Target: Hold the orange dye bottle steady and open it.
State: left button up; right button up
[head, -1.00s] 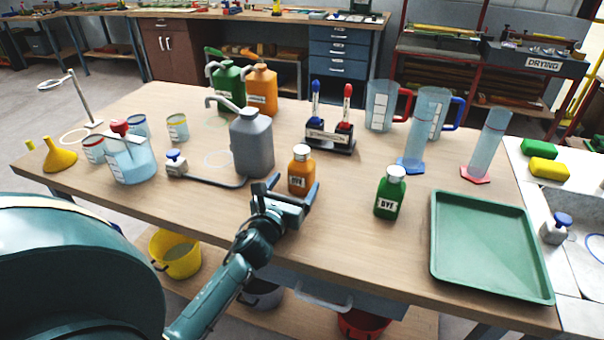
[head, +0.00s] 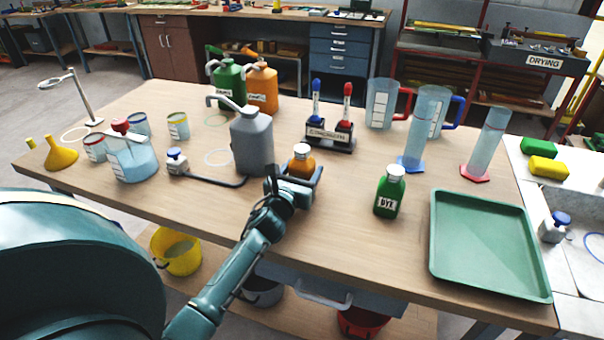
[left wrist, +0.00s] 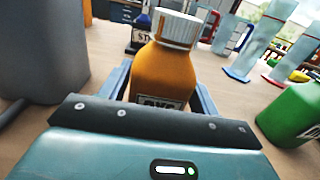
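The orange dye bottle (head: 302,164) stands upright on the table with its white cap on. It also shows large in the left wrist view (left wrist: 165,68), with its label partly hidden behind the gripper body. My left gripper (head: 296,178) is low at the table, its two fingers on either side of the bottle's body. The fingers look spread, with a gap at the left finger in the head view; I see no firm grip. My right gripper is in neither view.
A grey jug (head: 252,143) stands close to the left of the bottle. A marker stand (head: 330,138) is behind. The table's front middle is clear.

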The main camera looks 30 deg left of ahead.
aim_at(302, 148)
pick_arm(q)
jog(key=shift+r, duration=0.1)
jog(key=c, duration=0.8)
notch_tip(302, 148, up, 10)
jog(key=shift+p, duration=1.2)
jog(key=shift+c, duration=0.2)
jog(key=o, duration=0.7)
jog(key=c, duration=1)
jog(key=s+d+f+m+h, duration=0.2)
jog(key=s+d+h, duration=0.1)
jog(key=s+d, duration=1.3)
jog(key=shift+s, duration=1.25)
